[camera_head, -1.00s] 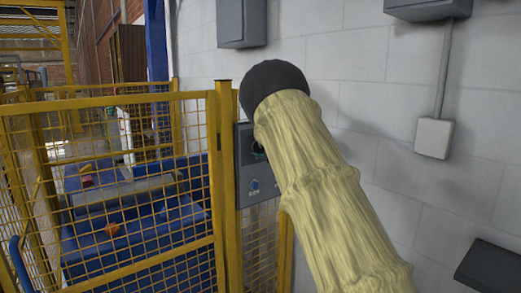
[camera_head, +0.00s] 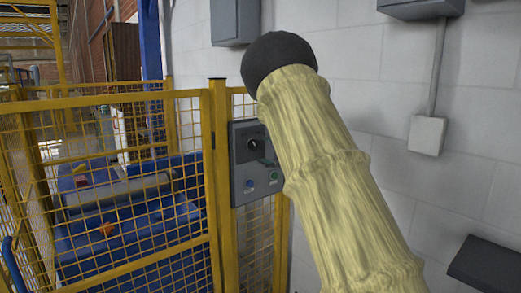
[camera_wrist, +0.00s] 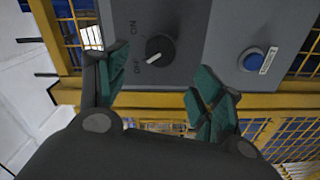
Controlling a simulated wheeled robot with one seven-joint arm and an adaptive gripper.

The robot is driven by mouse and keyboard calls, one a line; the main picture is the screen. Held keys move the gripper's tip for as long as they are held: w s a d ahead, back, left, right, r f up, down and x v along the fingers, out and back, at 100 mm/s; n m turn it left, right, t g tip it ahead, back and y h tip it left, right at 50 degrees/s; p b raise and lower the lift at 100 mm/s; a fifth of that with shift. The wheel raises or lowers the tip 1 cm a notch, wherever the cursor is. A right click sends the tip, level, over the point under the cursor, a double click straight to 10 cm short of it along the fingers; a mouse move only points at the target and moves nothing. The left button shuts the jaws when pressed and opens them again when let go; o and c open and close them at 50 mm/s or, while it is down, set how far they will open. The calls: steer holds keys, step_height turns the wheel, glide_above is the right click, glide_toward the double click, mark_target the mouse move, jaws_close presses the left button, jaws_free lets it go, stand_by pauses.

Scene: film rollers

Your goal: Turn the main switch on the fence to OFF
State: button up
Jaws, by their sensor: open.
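The grey control panel (camera_head: 240,185) is mounted on the yellow fence beside the arm. The switch also shows in the head view (camera_head: 253,145). My gripper (camera_wrist: 156,88) is open and empty, with its green-padded fingers apart. The fingers are below the switch in the wrist view and do not appear to touch it. In the head view, my sleeved arm hides most of the gripper.
A blue button (camera_wrist: 252,59) sits on the panel beside the switch; a green button (camera_head: 273,178) also shows. The yellow mesh fence (camera_head: 140,180) encloses blue equipment (camera_head: 120,240) on the left. A white block wall (camera_head: 390,80) with grey boxes stands on the right.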

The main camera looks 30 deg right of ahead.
steer(key=shift+s+d, duration=0.15)
steer(key=shift+s, duration=1.75)
